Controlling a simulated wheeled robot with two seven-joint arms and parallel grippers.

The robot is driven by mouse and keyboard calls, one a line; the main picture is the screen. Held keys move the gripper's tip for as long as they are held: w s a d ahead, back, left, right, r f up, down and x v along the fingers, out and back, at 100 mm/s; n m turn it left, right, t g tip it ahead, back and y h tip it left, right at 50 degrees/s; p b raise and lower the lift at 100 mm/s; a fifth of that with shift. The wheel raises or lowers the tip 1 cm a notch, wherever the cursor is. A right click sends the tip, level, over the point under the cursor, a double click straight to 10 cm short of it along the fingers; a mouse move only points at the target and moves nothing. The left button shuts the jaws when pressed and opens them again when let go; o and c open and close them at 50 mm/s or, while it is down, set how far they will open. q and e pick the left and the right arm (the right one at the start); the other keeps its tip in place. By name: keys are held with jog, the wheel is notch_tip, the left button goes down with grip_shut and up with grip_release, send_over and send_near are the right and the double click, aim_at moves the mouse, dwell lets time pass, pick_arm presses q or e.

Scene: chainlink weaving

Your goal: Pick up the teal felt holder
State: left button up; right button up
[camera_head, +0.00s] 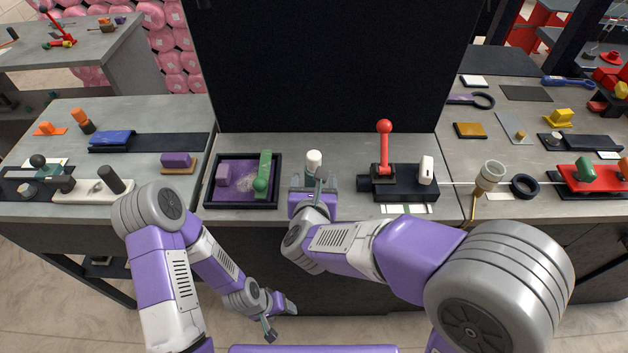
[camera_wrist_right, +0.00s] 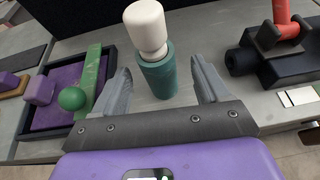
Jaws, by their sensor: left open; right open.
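The teal felt holder (camera_wrist_right: 158,78) stands upright on the grey bench as a short cylinder, with a white rounded piece (camera_wrist_right: 146,28) in its top. In the head view the white piece (camera_head: 313,160) shows, and the holder is mostly hidden by my right gripper. My right gripper (camera_head: 312,184) is open at the bench's front edge. In the right wrist view its fingers (camera_wrist_right: 163,88) stand apart on either side of the holder, with visible gaps. My left gripper (camera_head: 279,318) is open and empty, hanging low in front of the bench.
A dark tray (camera_head: 208,188) with purple lining holds a purple block (camera_head: 222,175) and a green piece with a ball (camera_head: 262,182), left of the holder. A black fixture (camera_head: 400,187) with a red-ball lever (camera_head: 384,128) stands to the right. A black panel rises behind.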

jog(key=x, duration=0.4)
jog(key=shift+a+r, duration=0.1)
jog(key=shift+a, duration=0.05)
jog(key=c, duration=1.2)
jog(key=shift+o, duration=0.2)
jog(key=shift+r, duration=0.1)
